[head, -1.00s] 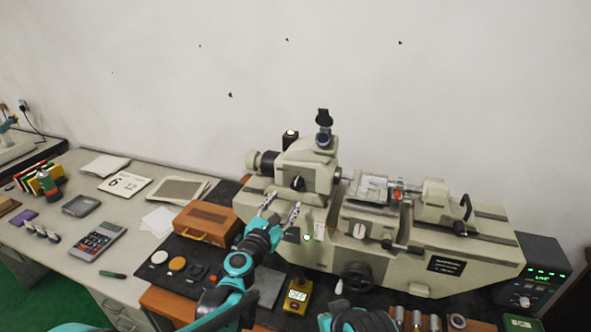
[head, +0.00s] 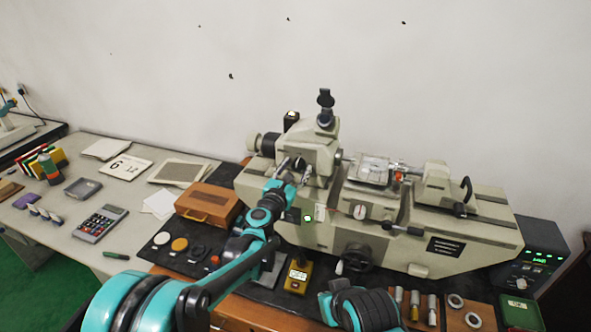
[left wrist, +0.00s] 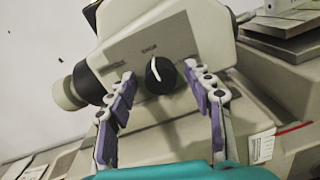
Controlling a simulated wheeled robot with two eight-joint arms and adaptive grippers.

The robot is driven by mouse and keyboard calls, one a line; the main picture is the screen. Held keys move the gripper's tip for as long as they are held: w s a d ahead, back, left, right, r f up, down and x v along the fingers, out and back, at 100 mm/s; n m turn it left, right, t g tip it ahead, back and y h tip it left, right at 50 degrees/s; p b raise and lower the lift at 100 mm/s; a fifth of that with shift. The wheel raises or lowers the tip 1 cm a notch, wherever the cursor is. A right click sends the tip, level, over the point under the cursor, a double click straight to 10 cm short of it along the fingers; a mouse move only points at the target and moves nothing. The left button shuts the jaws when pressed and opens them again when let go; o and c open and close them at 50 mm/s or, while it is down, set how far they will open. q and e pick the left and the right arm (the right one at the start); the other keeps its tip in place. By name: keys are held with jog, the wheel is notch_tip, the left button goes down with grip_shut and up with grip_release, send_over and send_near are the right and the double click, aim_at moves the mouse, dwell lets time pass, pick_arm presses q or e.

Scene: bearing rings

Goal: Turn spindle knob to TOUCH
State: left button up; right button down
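The spindle knob is a black round knob (left wrist: 160,75) with a pale pointer line, on the front face of the cream measuring machine (head: 395,235). In the left wrist view its pointer stands close to upright. Small lettering sits above it, too blurred to read for sure. My left gripper (left wrist: 160,90) is open, one finger on each side of the knob, with clear gaps and no contact visible. In the head view the left gripper (head: 291,165) is at the machine's headstock and partly hides the knob. My right arm shows at the bottom middle; its fingers are out of view.
A brown wooden case (head: 207,204) stands left of the machine. A yellow gauge box (head: 298,274) lies in front. A control box with green digits (head: 535,258) is at the right. A handwheel (head: 357,257) juts from the machine's front.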

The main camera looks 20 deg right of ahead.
pick_arm(q)
jog(key=c, duration=1)
jog(key=shift+m, duration=0.3)
jog(key=m+b, duration=0.1)
jog(key=m, duration=0.2)
jog(key=shift+m, duration=0.4)
jog(key=m, duration=0.4)
jog(key=m+b, duration=0.1)
jog(key=m, duration=0.3)
jog(key=shift+s+m+y, duration=0.1)
jog(key=shift+m+y, duration=0.2)
jog(key=shift+m, duration=0.1)
jog(key=shift+d+m, duration=0.1)
jog(key=shift+m, duration=2.1)
